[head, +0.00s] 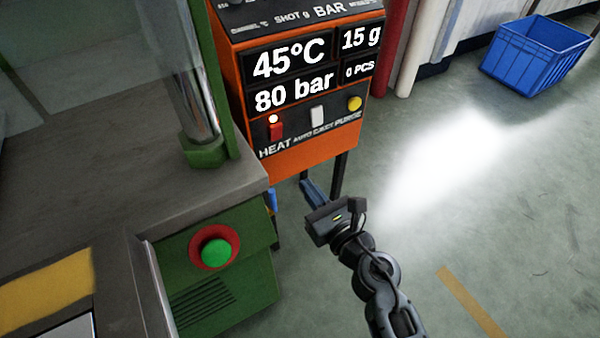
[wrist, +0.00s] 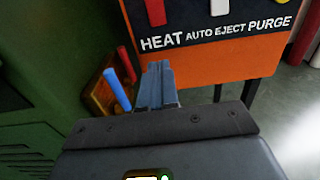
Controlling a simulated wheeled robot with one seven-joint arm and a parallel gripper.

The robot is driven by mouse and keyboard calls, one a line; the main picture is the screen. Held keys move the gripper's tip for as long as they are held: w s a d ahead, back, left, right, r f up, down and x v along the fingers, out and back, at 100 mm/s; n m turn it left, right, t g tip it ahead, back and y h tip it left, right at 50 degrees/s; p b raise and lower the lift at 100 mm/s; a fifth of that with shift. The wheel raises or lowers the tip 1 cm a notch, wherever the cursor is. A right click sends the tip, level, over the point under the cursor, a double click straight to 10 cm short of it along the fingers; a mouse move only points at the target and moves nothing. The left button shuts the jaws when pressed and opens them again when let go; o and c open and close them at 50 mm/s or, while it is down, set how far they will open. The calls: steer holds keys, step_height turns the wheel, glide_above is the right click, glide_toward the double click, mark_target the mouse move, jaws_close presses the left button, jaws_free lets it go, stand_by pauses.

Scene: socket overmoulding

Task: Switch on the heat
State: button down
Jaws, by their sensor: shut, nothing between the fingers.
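The orange control box (head: 310,155) carries a red HEAT switch (head: 276,131) with a small lit spot at its top. The switch also shows at the top edge of the wrist view (wrist: 155,12), partly cut off. The display (head: 312,72) reads 45°C, 80 bar, 15 g and 0 PCS. My gripper (head: 308,184) is below the box, apart from the switch. In the wrist view its fingers (wrist: 157,78) are together and empty, pointing toward the box's lower edge below the HEAT label.
A white auto eject switch (head: 317,116) and a yellow purge button (head: 355,103) sit right of HEAT. A green button (head: 216,253) is on the green machine. Blue and red pipe stubs (wrist: 118,92) stand left of my fingers. A blue crate (head: 535,55) is on open floor.

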steer(key=shift+f+v, duration=0.25)
steer(key=shift+v, duration=0.75)
steer(key=s+d+r+m+t+h, duration=0.1)
steer(key=s+d+r+m+h, duration=0.1)
steer(key=s+d+m, duration=0.6)
steer(key=s+d+r+m+h, duration=0.1)
steer(key=s+d+m+h, duration=0.2)
steer(key=s+m, duration=0.9)
steer(key=s+d+r+m+t+h, duration=0.1)
steer(key=s+d+r+m+h, duration=0.1)
steer(key=s+d+m, duration=0.6)
steer(key=s+d+r+m+g+h, duration=0.25)
steer(key=s+r+m, duration=0.6)
steer(key=m, duration=0.65)
step_height(320, 180, up, 13)
steer(key=s+p, duration=0.1)
steer(key=p, duration=1.3)
steer(key=shift+s+a+r+t, duration=0.15)
steer(key=shift+s+a+t, duration=0.1)
steer(key=shift+a+t, duration=0.1)
